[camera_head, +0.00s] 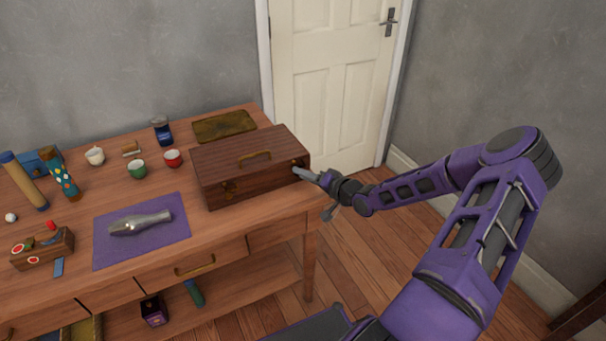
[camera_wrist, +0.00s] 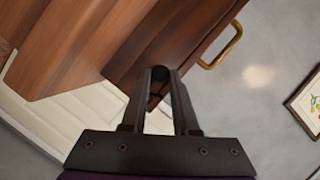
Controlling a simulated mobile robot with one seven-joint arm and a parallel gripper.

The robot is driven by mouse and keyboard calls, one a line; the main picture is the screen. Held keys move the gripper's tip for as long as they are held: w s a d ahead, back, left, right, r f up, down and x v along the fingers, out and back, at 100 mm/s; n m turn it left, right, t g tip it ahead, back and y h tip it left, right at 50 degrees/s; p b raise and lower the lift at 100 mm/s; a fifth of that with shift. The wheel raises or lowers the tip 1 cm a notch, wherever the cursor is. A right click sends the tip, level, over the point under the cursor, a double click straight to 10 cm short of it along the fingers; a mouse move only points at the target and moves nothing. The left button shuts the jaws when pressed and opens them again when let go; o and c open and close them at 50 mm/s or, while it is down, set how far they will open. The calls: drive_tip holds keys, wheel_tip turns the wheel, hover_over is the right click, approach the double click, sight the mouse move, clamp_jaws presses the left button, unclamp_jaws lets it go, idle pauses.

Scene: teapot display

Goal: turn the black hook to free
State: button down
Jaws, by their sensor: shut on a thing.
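A dark brown wooden case (camera_head: 240,180) with a brass handle on its lid stands closed at the right end of the table. It also shows in the wrist view (camera_wrist: 190,30), its brass handle (camera_wrist: 222,48) at upper right. My gripper (camera_head: 308,175) reaches in from the right to the case's right front corner. In the wrist view my gripper (camera_wrist: 161,78) is shut on the small black hook (camera_wrist: 160,73) beside the case edge. Only a dark bit of the hook shows between the fingertips; its angle cannot be told.
A purple mat (camera_head: 108,255) with a metal object lies left of the case. Open floor lies right of the table, before a white door (camera_head: 330,85).

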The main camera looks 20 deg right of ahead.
drive_tip(key=shift+f+m+t, duration=0.15)
drive_tip(key=shift+m+t, duration=0.15)
drive_tip(key=shift+m, duration=0.5)
drive_tip(key=shift+y, duration=0.4)
drive_tip(key=c, duration=0.7)
unclamp_jaws()
drive_tip(key=shift+d, duration=0.1)
drive_tip(key=p+v, duration=0.1)
drive_tip(key=v, duration=1.6)
drive_tip(key=shift+s, duration=0.25)
